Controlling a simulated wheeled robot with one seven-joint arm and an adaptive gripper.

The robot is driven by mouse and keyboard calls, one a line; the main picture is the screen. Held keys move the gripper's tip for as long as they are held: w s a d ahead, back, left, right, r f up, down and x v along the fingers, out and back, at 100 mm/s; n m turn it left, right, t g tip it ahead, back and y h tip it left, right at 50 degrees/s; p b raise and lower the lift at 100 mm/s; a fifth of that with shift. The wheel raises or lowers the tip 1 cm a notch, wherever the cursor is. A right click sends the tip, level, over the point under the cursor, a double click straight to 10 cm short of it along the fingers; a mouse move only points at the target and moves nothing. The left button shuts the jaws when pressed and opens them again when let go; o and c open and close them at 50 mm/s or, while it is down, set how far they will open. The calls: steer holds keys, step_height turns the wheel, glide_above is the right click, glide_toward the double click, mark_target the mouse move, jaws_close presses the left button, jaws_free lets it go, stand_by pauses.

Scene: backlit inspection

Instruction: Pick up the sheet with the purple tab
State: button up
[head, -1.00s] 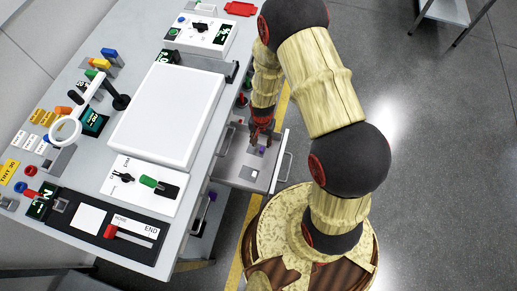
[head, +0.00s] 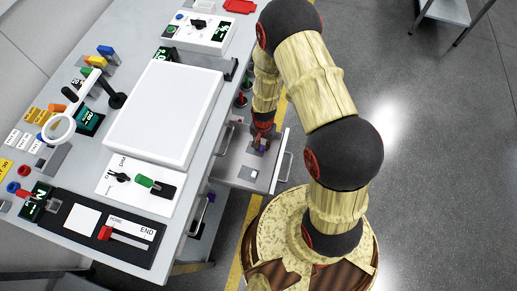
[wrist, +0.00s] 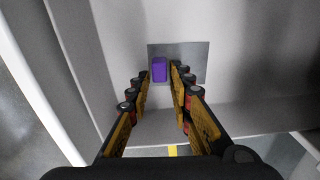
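The sheet (wrist: 194,62) is a thin grey square lying flat in the open drawer, with a raised purple tab (wrist: 159,70) on it. In the wrist view my gripper (wrist: 160,73) is open, one fingertip on each side of the tab. A narrow gap seems to show at each side, and nothing is gripped. In the head view my gripper (head: 261,143) points down into the drawer, and the purple tab (head: 261,149) is just visible at its tips. The rest of that sheet is mostly hidden there.
The open drawer (head: 232,171) has raised walls and a front handle (head: 286,166). Another small sheet with a pale tab (head: 254,174) lies nearer in it. The workbench with a white light panel (head: 165,112) stands at left. Open floor lies to the right.

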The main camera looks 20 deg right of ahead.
jaws_close()
steer(key=shift+r, duration=0.1)
